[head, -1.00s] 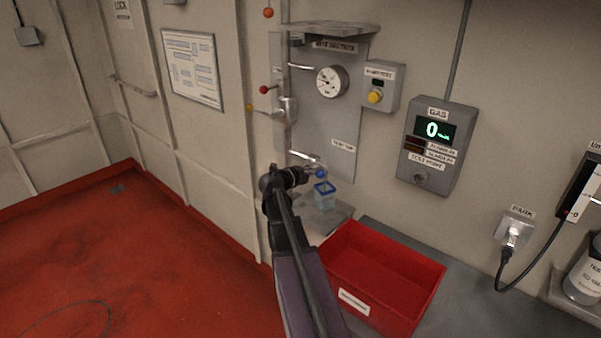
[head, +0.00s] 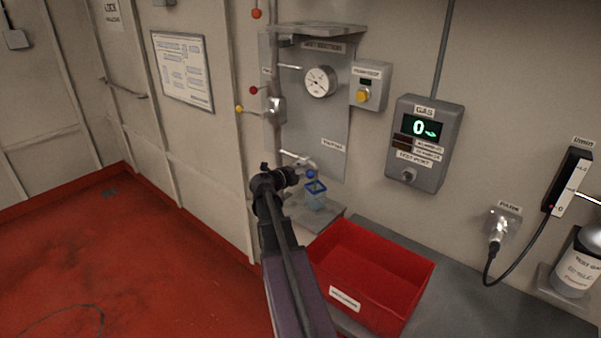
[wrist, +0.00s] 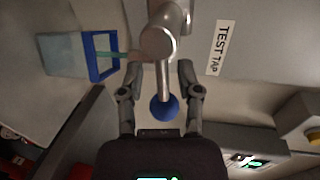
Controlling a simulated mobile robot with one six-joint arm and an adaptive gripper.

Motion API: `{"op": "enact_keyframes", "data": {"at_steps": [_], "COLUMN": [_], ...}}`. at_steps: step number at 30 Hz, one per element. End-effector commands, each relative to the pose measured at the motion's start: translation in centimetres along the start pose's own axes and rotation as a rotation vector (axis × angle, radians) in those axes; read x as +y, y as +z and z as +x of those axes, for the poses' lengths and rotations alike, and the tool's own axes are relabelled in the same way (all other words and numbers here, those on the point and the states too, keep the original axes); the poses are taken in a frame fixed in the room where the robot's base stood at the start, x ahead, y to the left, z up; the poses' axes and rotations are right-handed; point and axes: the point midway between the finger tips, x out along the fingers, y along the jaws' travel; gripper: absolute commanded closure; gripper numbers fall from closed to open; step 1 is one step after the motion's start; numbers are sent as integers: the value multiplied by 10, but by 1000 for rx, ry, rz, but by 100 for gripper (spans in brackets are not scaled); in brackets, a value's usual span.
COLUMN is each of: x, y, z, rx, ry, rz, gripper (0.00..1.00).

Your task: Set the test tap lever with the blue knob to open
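The test tap lever is a short metal rod (wrist: 163,80) ending in a round blue knob (wrist: 164,109). The knob also shows in the head view (head: 311,174), just right of my gripper (head: 296,174). In the wrist view my gripper (wrist: 160,68) is open, with one finger on each side of the lever and knob. Gaps show between the fingers and the knob. The tap's metal body (wrist: 158,44) is beyond the fingertips. A "TEST TAP" label (wrist: 221,48) is on the panel beside it. My arm hides part of the tap in the head view.
A clear cup with a blue rim (head: 316,188) is below the tap. A red bin (head: 424,272) stands at the lower right. A pipe with yellow and red knobbed levers runs above, beside a gauge (head: 320,82). A gas meter (head: 419,143) is on the wall to the right.

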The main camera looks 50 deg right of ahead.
Motion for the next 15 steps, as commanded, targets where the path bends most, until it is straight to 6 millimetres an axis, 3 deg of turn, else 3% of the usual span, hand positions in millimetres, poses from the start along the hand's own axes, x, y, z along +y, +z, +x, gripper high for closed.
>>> {"op": "enact_keyframes", "data": {"at_steps": [15], "x": [-1], "y": [1], "z": [1], "rx": [0], "ry": [-3], "rz": [-2], "gripper": [50]}}
